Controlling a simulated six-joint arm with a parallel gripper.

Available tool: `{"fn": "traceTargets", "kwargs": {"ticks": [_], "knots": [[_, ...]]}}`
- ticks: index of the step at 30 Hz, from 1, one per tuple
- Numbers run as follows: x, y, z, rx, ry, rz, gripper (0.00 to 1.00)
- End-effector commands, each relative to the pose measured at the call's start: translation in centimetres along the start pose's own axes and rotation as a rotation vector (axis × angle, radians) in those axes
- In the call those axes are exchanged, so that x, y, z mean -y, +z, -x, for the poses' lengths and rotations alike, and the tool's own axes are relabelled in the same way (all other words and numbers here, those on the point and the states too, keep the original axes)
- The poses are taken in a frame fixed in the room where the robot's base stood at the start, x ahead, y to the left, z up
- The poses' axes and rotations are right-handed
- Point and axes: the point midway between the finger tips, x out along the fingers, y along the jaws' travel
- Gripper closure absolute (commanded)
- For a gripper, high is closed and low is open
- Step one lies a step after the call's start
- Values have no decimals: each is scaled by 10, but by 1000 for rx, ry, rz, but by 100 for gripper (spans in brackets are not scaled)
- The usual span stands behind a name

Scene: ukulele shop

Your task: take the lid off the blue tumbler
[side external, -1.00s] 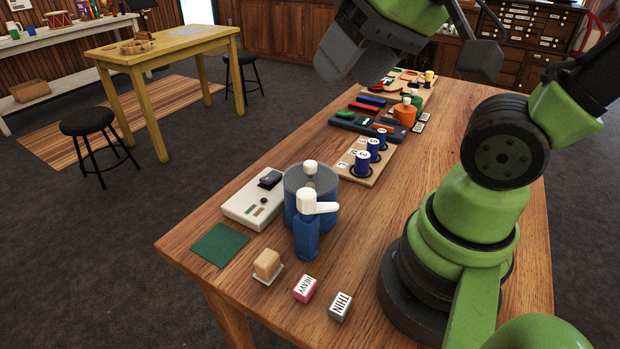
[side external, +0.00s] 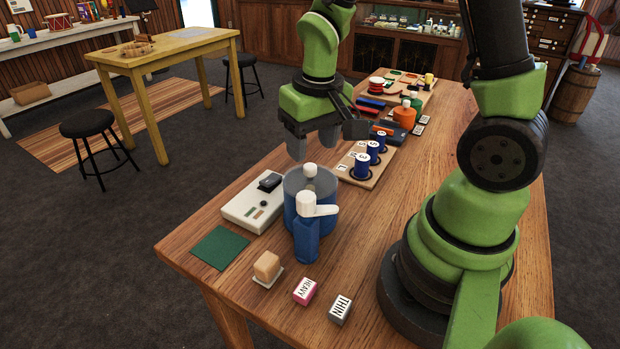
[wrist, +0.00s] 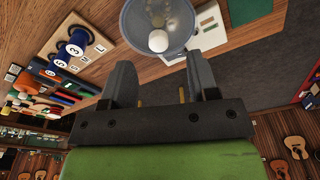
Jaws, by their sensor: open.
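The blue tumbler (side external: 292,213) stands upright on the wooden table, partly hidden by a blue bottle with a white spout in front of it. Its grey, see-through lid (side external: 295,181) is on top and has a pale round knob (side external: 310,170). In the wrist view the lid (wrist: 180,22) and knob (wrist: 158,41) show at the top, just beyond my fingertips. My gripper (side external: 326,146) is open and empty, pointing down above the table. It is above and a little beyond the tumbler, apart from the lid.
The blue bottle (side external: 306,240) stands close in front of the tumbler. A white box (side external: 251,208) sits left of it, and a board with blue spools (side external: 367,164) to its right. A green mat (side external: 220,248), a tan block (side external: 267,266) and two labelled blocks lie nearer.

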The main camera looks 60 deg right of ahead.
Motion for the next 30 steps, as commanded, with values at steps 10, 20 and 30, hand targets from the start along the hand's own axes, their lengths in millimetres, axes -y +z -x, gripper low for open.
{"fn": "traceTargets", "kwargs": {"ticks": [10, 20, 30], "knots": [[-3, 0, -39, 5, 1, 0, 46], [-2, -1, -55, -2, -1, -1, 46], [-2, -1, -54, -1, -1, 0, 99]]}}
